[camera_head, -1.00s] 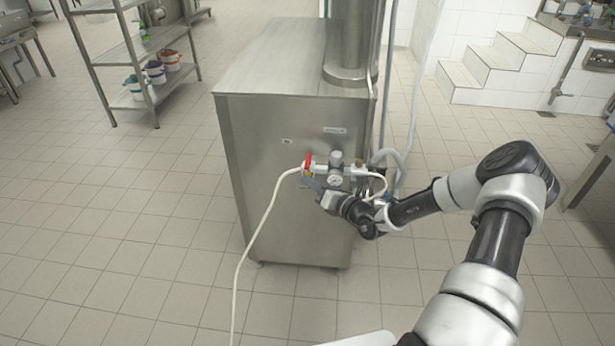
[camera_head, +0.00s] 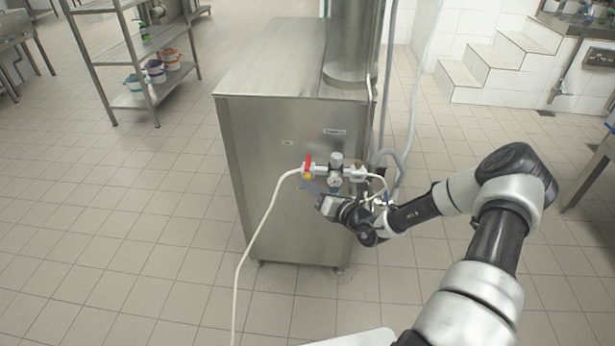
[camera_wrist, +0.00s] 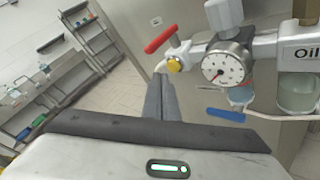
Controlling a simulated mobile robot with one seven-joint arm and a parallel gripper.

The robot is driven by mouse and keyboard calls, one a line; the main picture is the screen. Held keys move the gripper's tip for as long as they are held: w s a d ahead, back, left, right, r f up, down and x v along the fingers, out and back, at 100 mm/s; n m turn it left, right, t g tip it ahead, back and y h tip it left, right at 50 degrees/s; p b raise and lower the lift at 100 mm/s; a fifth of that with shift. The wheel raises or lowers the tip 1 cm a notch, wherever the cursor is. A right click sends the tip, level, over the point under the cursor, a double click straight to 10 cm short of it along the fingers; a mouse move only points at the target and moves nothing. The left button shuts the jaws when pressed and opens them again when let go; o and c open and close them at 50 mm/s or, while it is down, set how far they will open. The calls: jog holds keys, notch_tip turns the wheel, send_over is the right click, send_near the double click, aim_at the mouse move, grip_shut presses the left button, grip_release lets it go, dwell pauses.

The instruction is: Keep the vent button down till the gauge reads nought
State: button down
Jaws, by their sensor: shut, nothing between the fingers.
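The yellow vent button (camera_wrist: 175,64) sits on the valve below a red lever (camera_wrist: 160,40); it also shows in the head view (camera_head: 307,176). The round white gauge (camera_wrist: 228,64) is right of the button. Its needle seems to point to the lower left; the figures are too small to read. My gripper (camera_wrist: 161,76) is shut and empty. Its fingertips are just below and left of the button in the wrist view. They look apart from it, and the button's face is uncovered. In the head view my gripper (camera_head: 309,186) is just under the valve.
A blue handle (camera_wrist: 226,115) hangs below the gauge. Clear bowls sit under the unit marked "Oil". A pale hose (camera_head: 262,222) runs from the valve to the floor. The steel cabinet (camera_head: 270,190) stands behind.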

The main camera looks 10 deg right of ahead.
jog(key=s+p, duration=0.1)
jog(key=s+a+p, duration=0.1)
jog(key=s, duration=0.1)
jog(key=s+p, duration=0.1)
jog(key=shift+s+a, duration=0.3)
jog(key=shift+s, duration=0.1)
dwell(0.4)
